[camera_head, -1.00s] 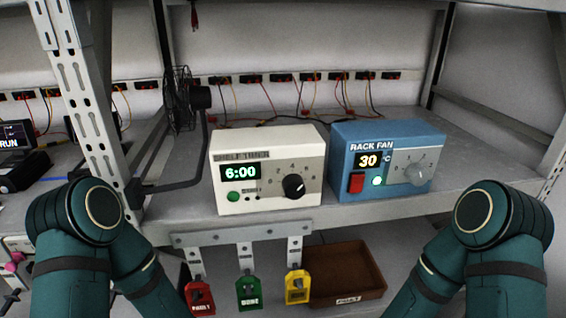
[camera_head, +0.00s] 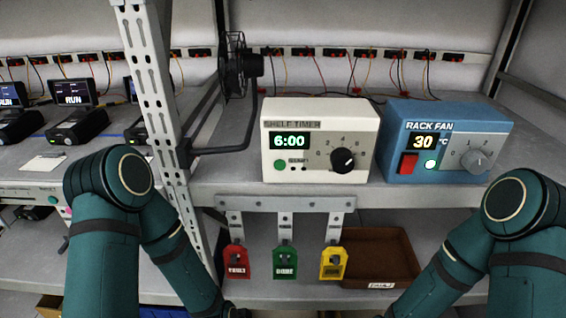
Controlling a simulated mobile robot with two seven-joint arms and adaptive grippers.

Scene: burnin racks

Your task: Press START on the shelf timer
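The shelf timer (camera_head: 319,140) is a cream box on the shelf in the middle of the head view. Its display (camera_head: 290,141) reads 6:00. A round green button (camera_head: 280,165) sits below the display at the left, with a small label beside it that appears to read START. A black dial (camera_head: 343,161) is on its right half. Both my arms reach down at the sides of the view, well below and in front of the timer. Neither gripper's fingers can be seen; only a dark bit shows at the end of my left arm, at the bottom edge.
A blue rack fan box (camera_head: 445,140) reading 30 stands right of the timer. A black fan (camera_head: 238,66) on a bent arm and a perforated post (camera_head: 158,100) stand left. Red, green and yellow tags (camera_head: 285,262) hang below the shelf edge, beside a brown tray (camera_head: 378,257).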

